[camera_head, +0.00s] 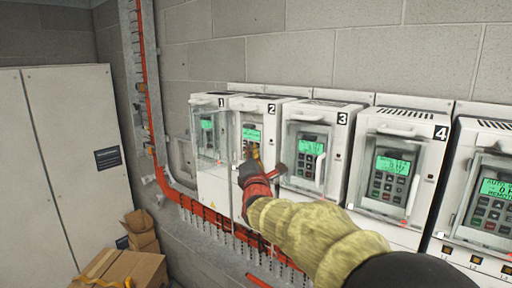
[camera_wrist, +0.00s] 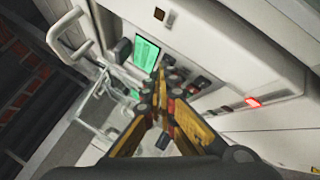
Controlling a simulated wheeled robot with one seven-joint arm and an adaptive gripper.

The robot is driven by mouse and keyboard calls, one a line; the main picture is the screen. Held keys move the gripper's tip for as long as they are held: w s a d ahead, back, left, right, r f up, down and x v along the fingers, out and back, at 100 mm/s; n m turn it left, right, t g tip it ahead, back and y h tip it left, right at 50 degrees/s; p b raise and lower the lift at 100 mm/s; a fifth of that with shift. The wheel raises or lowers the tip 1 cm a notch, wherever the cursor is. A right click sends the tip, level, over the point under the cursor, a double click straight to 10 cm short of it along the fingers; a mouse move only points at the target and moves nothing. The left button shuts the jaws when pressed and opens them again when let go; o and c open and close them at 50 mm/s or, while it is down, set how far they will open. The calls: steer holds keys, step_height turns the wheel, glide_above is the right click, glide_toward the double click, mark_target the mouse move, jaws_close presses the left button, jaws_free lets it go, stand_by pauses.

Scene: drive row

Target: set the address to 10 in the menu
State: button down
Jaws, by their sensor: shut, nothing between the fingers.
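My gripper (camera_head: 251,156) is at the keypad of drive 2 (camera_head: 267,105), the second white drive in the row. Its fingers are shut with nothing between them, and they hide part of the keypad in the head view. In the wrist view the fingertips (camera_wrist: 159,84) are over or at the small keys (camera_wrist: 198,86), just below the lit green screen (camera_wrist: 146,53). I cannot tell whether they touch a key. The screen of drive 2 (camera_head: 251,135) is lit green, but its text is too small to read. The clear cover (camera_wrist: 101,113) of this drive stands open.
Drive 1 (camera_head: 206,122) stands to the left, drives 3 (camera_head: 309,146) and 4 (camera_head: 393,165) to the right, with a further drive (camera_head: 490,188) at the edge. A red light (camera_wrist: 252,101) glows near the keypad. A cardboard box (camera_head: 138,270) and grey cabinet (camera_head: 72,150) are left.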

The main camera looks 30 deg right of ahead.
steer(key=shift+s+a, duration=0.25)
steer(key=shift+a, duration=0.4)
steer(key=a, duration=0.1)
steer(key=s+a, duration=0.1)
steer(key=a, duration=0.2)
steer(key=shift+s+a+p, duration=0.3)
steer(key=shift+a+p, duration=0.05)
steer(key=shift+a, duration=0.05)
stand_by(2.7)
